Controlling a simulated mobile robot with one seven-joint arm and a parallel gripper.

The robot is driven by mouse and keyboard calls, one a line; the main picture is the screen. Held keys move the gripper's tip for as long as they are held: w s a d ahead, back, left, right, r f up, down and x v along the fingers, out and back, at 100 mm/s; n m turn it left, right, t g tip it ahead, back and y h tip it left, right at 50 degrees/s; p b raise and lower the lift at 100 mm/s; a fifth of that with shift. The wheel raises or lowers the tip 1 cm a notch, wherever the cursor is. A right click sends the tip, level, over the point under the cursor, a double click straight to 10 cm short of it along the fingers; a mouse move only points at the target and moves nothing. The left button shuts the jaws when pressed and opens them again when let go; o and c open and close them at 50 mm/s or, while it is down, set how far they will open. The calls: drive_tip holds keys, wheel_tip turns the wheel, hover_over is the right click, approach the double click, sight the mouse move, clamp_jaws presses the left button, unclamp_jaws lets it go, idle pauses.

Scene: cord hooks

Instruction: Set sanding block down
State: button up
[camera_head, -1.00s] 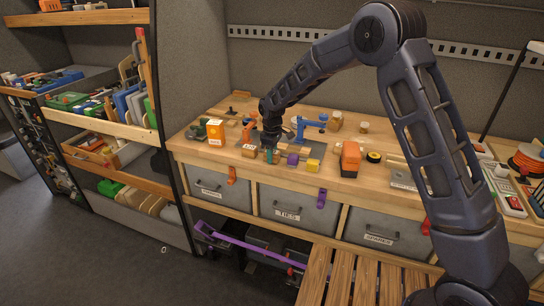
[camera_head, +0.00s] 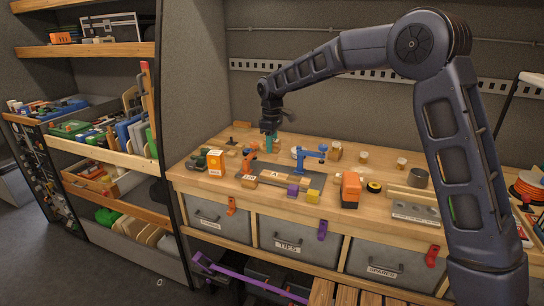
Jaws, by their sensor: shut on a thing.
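My gripper (camera_head: 270,131) is up over the back left of the workbench (camera_head: 335,222), pointing down. It is shut on a small teal block (camera_head: 268,144), which appears to be the sanding block. The block hangs upright below the fingers. Whether its lower end touches the bench or is clear of it is too small to tell.
An orange clamp (camera_head: 249,163) and a blue clamp (camera_head: 311,156) stand near the wooden piece. Purple (camera_head: 293,190) and yellow (camera_head: 313,196) blocks lie in front. An orange box (camera_head: 215,162) stands left; an orange block (camera_head: 350,190) and yellow tape (camera_head: 373,187) lie right.

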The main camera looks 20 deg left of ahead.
drive_tip(key=shift+r, duration=0.65)
drive_tip(key=shift+w+d, duration=0.2)
drive_tip(key=shift+w, duration=0.05)
drive_tip(key=w+d+m, duration=0.2)
drive_tip(key=w+d, duration=0.8)
drive_tip(key=m, duration=0.7)
hover_over(390, 179)
wheel_tip(390, 179, down, 20)
drive_tip(key=shift+r, duration=0.1)
